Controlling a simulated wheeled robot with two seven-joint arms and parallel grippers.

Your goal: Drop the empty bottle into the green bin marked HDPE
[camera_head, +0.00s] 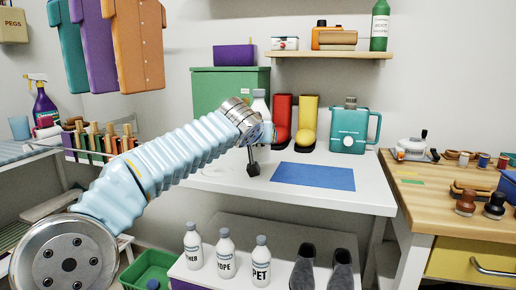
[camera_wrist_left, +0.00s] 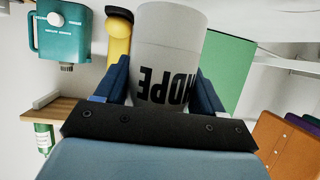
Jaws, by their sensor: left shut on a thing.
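My left gripper (camera_wrist_left: 163,75) is shut on a white bottle (camera_wrist_left: 170,40), with a blue finger on each side. The bottle carries black HDPE lettering, seen upside down in the left wrist view. In the head view, the bottle's upper part (camera_head: 260,104) shows above the white table, behind my wrist, which hides the rest. A green crate (camera_head: 143,283) is low at the bottom left, partly cut off. A green box (camera_head: 208,85) stands at the back of the table. I see no HDPE marking on either. My right gripper is not in view.
Red and yellow boots (camera_head: 307,118), a teal jug (camera_head: 349,128) and a blue mat (camera_head: 313,177) are on the table. Several white bottles (camera_head: 226,255), marked including HDPE and PET, stand on a low white bench beside dark shoes (camera_head: 303,270). A wooden workbench (camera_head: 420,200) is at right.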

